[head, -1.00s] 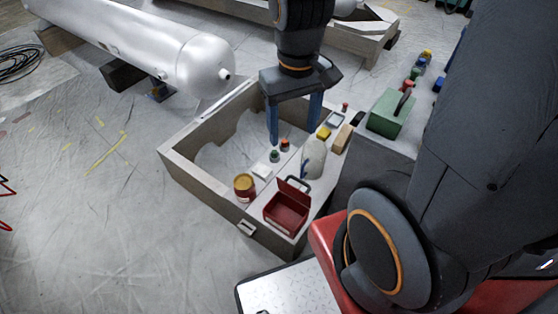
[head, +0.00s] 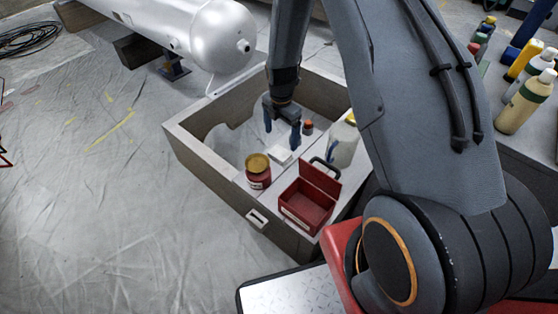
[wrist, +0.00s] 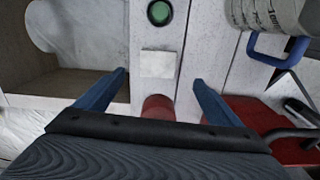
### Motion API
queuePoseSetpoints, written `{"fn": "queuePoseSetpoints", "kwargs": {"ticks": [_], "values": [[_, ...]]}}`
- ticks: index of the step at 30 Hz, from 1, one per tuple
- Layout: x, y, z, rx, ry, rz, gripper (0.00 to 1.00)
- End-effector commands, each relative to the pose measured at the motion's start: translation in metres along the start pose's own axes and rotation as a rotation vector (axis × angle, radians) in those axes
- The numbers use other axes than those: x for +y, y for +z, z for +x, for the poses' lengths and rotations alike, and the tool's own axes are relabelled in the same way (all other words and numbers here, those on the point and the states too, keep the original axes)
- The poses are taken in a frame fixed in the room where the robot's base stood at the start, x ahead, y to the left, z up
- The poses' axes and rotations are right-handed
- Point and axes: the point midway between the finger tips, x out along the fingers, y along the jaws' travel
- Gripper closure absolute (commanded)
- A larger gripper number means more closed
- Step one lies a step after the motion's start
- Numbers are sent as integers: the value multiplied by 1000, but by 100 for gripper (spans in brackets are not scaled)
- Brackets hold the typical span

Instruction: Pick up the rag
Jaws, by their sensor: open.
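The rag looks like a small white folded square (head: 281,156) lying flat on the pale ledge of a wooden crate, behind a red jar. In the wrist view the white square (wrist: 158,64) lies just beyond and between the fingertips. My gripper (head: 281,132) is open and empty, with its blue fingers above the rag in the head view. In the wrist view my gripper (wrist: 160,77) shows its two fingers apart, one on each side of the rag's line. I cannot tell the exact height gap.
A red jar with a yellow lid (head: 258,170) stands close to the rag. An open red toolbox (head: 308,203) and a pale jug (head: 343,143) stand to the right. A green-topped item (wrist: 158,12) is beyond the rag. The crate's left compartment (head: 222,148) has free room.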

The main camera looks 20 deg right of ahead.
Motion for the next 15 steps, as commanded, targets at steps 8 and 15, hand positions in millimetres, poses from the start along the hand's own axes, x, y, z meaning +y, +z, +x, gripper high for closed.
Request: {"fn": "queuePoseSetpoints", "kwargs": {"ticks": [8, 15], "values": [[4, 1, 35, 1, -1, -64, 12], [4, 1, 53, 0, 0, -62, 12]]}}
